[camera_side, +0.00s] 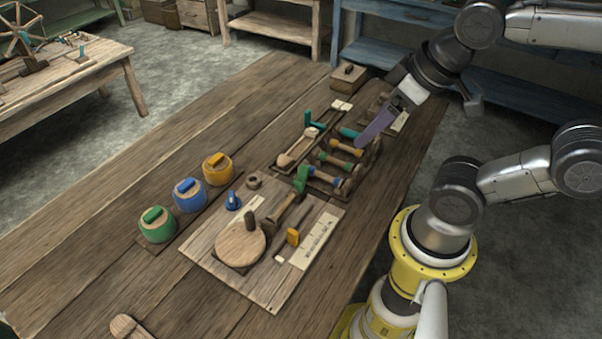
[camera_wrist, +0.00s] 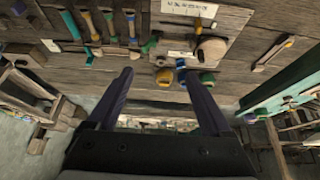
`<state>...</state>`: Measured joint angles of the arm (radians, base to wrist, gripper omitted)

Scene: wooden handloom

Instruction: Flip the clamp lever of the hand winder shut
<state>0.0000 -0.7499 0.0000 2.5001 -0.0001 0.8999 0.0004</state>
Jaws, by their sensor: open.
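The hand winder appears to be the wooden board (camera_side: 213,258) with a round wooden disc (camera_side: 238,246) and upright knob on the bench. A small yellow-orange lever-like piece (camera_side: 293,237) stands up on the board beside a pale marked strip. I cannot tell for sure that it is the clamp lever. In the wrist view the disc (camera_wrist: 212,50) and the yellow piece (camera_wrist: 198,23) lie near the top. My gripper (camera_side: 362,142) is above the bench at the far right, away from the board. In the wrist view my gripper (camera_wrist: 159,75) has its two purple fingers wide apart and empty.
A rack of bobbins (camera_side: 335,165) lies between my gripper and the board. Green, blue and orange-lidded pots (camera_side: 188,195) stand left of the board. A blue peg (camera_side: 233,201) and a wooden ring (camera_side: 254,182) are near its edge.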

